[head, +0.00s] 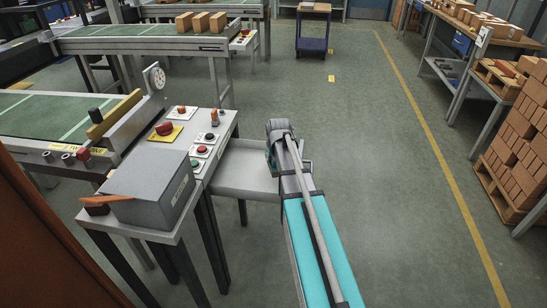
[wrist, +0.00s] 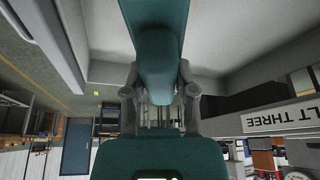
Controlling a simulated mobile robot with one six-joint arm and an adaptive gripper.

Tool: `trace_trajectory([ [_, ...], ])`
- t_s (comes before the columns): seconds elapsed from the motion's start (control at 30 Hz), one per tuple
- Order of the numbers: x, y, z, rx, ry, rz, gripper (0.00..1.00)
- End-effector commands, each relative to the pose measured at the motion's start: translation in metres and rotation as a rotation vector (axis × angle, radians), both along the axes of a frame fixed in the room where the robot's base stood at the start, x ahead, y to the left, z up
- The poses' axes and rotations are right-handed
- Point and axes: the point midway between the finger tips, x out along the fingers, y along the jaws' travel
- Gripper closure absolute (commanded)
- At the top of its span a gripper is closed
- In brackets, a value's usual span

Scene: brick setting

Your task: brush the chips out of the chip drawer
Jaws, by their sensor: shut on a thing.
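The chip drawer (head: 232,172) is a shallow grey metal tray standing out to the right of the control desk. My gripper (wrist: 161,88) is at its right end, mostly hidden behind my arm in the head view. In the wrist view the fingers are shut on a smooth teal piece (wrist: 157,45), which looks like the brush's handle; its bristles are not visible. Beyond it is a pale grey surface (wrist: 230,35) that looks like the drawer. I can make out no chips in either view; my arm hides part of the tray.
The control desk (head: 222,128) carries red, black and green buttons and a grey box (head: 150,188) beside the drawer. Conveyors (head: 50,115) stand at left. A sign ending "LT THREE" (wrist: 283,118) shows in the wrist view. Brick pallets (head: 515,150) stand right; the floor between is clear.

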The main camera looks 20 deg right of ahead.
Motion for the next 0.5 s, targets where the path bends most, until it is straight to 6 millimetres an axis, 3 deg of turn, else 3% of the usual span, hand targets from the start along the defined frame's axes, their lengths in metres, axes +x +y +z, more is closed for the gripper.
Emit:
trace_trajectory([
  [0.17, 0.0001, 0.0000, 0.0140, 0.000, 0.000, 0.000, 1.00],
  [0.5, 0.0000, 0.0000, 0.0146, 0.000, 0.000, 0.000, 1.00],
])
